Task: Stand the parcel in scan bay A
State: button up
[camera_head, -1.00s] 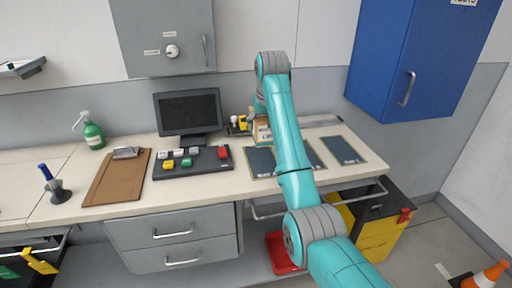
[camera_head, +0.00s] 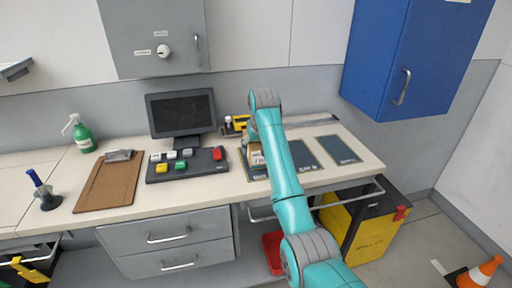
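The parcel (camera_head: 256,157), a small brown box with a pale label, shows just left of my arm. It appears at the left of three dark mats (camera_head: 260,174), overlapping its back part; I cannot tell whether it touches the mat. The middle mat (camera_head: 305,156) is partly behind my arm, and the right mat (camera_head: 338,150) is bare. The lettering on the mats is too small to read. My gripper (camera_head: 251,134) is above or at the parcel, mostly hidden behind my arm, so its fingers and any hold on the parcel cannot be made out.
A monitor (camera_head: 181,113) and a button panel (camera_head: 187,164) stand left of the mats. A yellow and black item (camera_head: 239,123) lies behind the parcel. A clipboard (camera_head: 108,182) and a green spray bottle (camera_head: 82,136) are farther left. A blue cabinet (camera_head: 400,60) hangs at right.

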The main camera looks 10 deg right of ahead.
dwell(0.3)
jog(key=o, duration=1.5)
jog(key=shift+f, duration=0.1)
